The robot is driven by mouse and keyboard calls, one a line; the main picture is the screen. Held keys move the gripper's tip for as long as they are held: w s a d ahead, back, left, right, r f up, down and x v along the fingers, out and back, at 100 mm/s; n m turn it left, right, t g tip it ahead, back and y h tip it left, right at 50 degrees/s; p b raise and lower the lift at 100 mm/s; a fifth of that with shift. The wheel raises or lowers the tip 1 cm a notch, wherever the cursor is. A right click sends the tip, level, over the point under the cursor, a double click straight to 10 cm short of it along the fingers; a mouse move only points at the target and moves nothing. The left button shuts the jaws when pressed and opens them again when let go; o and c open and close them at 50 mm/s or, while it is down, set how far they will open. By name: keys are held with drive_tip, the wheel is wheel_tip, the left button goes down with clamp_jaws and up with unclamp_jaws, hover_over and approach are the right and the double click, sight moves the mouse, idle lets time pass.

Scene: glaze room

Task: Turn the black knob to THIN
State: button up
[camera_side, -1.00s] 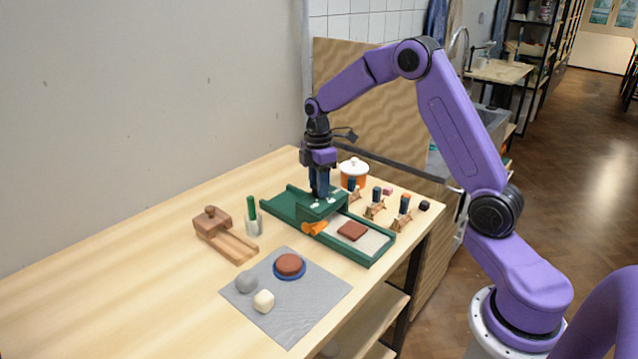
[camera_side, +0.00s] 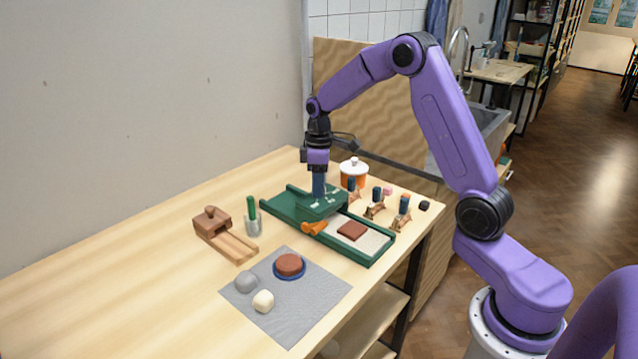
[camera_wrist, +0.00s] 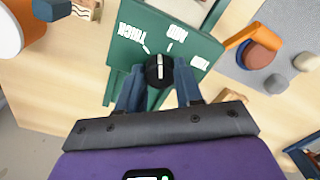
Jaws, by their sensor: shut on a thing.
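The black knob (camera_wrist: 153,72) sits on top of the green roller machine (camera_wrist: 192,42), between my two blue fingertips. My gripper (camera_wrist: 159,80) is shut on it from both sides. White labels THICK (camera_wrist: 130,32), MED (camera_wrist: 174,32) and THIN (camera_wrist: 199,63) run left to right around the knob. The knob's white line stands nearly upright in the wrist view, with its upper end between the THICK and MED marks. In the side view my gripper (camera_side: 319,194) points straight down onto the green machine (camera_side: 275,206) and hides the knob.
The machine has an orange handle (camera_side: 314,228) and a brown slab (camera_side: 352,230) on its bed. An orange pot (camera_side: 354,180) and several small wooden stands (camera_side: 375,210) are close behind.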

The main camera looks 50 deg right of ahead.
drive_tip(key=m, duration=0.4)
drive_tip(key=shift+m, duration=0.3)
drive_tip(key=m, duration=0.3)
drive_tip(key=shift+m, duration=0.3)
drive_tip(key=m, duration=0.4)
drive_tip(key=shift+r, duration=0.1)
drive_tip(key=m, duration=0.4)
drive_tip(key=shift+m+t, duration=0.3)
drive_tip(key=o, duration=1)
drive_tip(key=shift+o, duration=0.2)
